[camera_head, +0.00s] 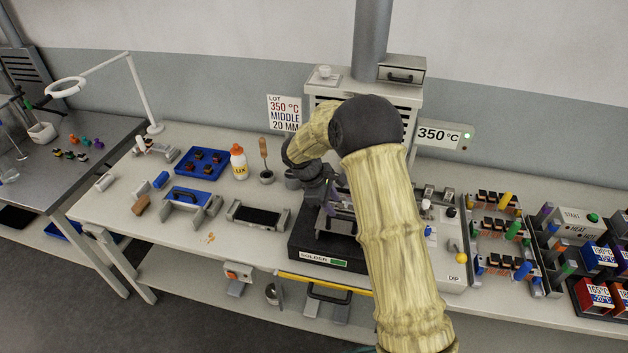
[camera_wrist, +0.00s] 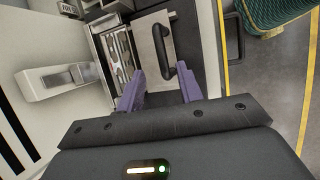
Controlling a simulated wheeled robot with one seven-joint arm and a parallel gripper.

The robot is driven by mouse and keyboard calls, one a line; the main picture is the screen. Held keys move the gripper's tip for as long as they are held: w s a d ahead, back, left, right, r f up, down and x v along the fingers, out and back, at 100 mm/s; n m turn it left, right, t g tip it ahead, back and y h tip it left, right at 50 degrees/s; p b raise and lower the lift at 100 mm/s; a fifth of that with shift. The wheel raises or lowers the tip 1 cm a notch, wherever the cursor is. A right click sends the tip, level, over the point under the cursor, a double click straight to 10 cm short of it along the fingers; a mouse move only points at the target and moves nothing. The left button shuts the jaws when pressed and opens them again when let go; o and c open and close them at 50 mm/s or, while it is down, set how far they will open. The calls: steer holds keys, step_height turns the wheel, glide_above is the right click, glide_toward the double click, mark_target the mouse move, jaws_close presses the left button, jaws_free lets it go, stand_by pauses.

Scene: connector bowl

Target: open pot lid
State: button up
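The solder pot (camera_head: 318,250) is a black box with a SOLDER label on the bench, partly hidden behind my arm. In the wrist view, a pale flat lid (camera_wrist: 145,45) with a black bar handle (camera_wrist: 164,52) lies ahead of my gripper (camera_wrist: 160,84). A shiny metallic strip (camera_wrist: 117,55) shows to the left of the lid; I cannot tell whether it is the pot's opening. My gripper's purple fingers are apart, with the handle beyond the gap between their tips. No contact with the handle is visible. In the head view, my gripper is low over the pot.
A black-topped tray (camera_head: 258,215) and a blue tray (camera_head: 202,163) stand left of the pot. A white glue bottle (camera_head: 238,163) is behind them. A yellow strip (camera_head: 325,284) runs along the front edge.

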steer(key=b+v, duration=0.2)
steer(key=v, duration=1)
steer(key=shift+w+a, duration=0.1)
steer(key=s+d+f+m+y, duration=0.1)
steer(key=s+d+m, duration=0.3)
steer(key=s, duration=0.4)
steer(key=s+d+f+m+t+y, duration=0.1)
steer(key=s+d+m+y, duration=0.1)
steer(key=s+m, duration=0.3)
steer(key=s+d+f+m+t+y, duration=0.1)
steer(key=s+d+m, duration=0.4)
steer(key=s, duration=0.6)
steer(key=shift+s+d+f+y, duration=0.2)
steer(key=shift+d+y, duration=0.1)
steer(key=shift+y, duration=0.2)
